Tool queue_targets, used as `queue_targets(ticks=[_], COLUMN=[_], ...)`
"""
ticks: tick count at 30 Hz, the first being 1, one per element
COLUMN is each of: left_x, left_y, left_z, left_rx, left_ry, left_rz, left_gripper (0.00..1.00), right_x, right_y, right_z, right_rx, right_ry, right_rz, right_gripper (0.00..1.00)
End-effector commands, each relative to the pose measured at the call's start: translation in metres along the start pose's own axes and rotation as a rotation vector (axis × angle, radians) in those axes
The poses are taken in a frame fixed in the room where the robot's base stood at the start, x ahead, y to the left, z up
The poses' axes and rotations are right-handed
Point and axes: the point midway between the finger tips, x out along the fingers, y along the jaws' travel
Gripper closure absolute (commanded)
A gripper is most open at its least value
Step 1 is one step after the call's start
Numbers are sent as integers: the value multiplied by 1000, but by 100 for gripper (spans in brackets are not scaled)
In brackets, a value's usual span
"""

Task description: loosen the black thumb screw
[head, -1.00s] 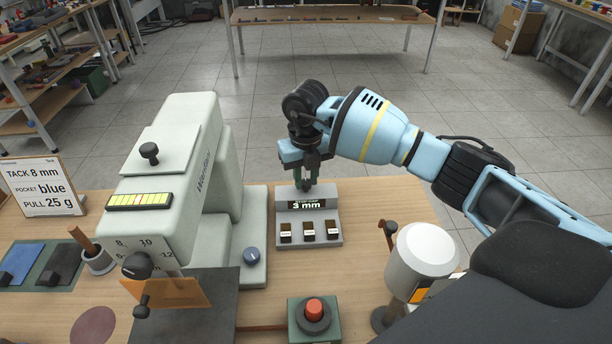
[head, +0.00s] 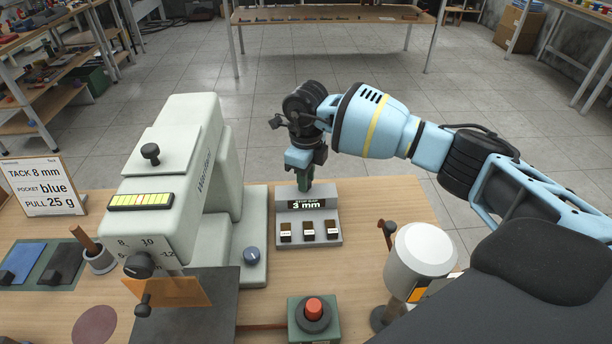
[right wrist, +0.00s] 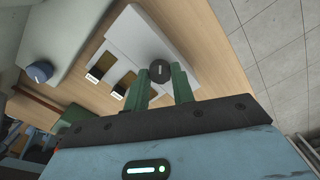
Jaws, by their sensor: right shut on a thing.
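The black thumb screw (right wrist: 160,71) is a round dark knob with a pale line, on the back of the grey stop-gap block (right wrist: 165,42). In the head view the block (head: 310,213) stands on the bench with a display reading 3 mm, and the screw is hidden behind my fingers. My right gripper (head: 304,182) points down at the block's back edge. In the right wrist view its green fingers (right wrist: 166,80) are shut on the thumb screw, one on each side. My left gripper is not in view.
The pale green machine (head: 190,170) stands left of the block, with a blue knob (head: 252,254) on its base. A red push button (head: 313,310) is in front. A white cylinder (head: 420,255) stands at right. Bare bench lies right of the block.

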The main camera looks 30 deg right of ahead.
Motion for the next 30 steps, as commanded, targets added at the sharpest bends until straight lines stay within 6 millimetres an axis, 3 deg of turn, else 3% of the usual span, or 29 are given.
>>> queue_targets(ticks=[15, 30], left_x=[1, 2], left_y=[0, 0], left_z=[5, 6], left_rx=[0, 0], left_ry=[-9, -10], left_rz=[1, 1], left_gripper=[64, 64], right_x=[0, 0], right_y=[-1, 0], right_z=[0, 0], right_rx=[-349, -420], right_ry=[0, 0], right_rz=[-1, 0], right_gripper=[98, 98])
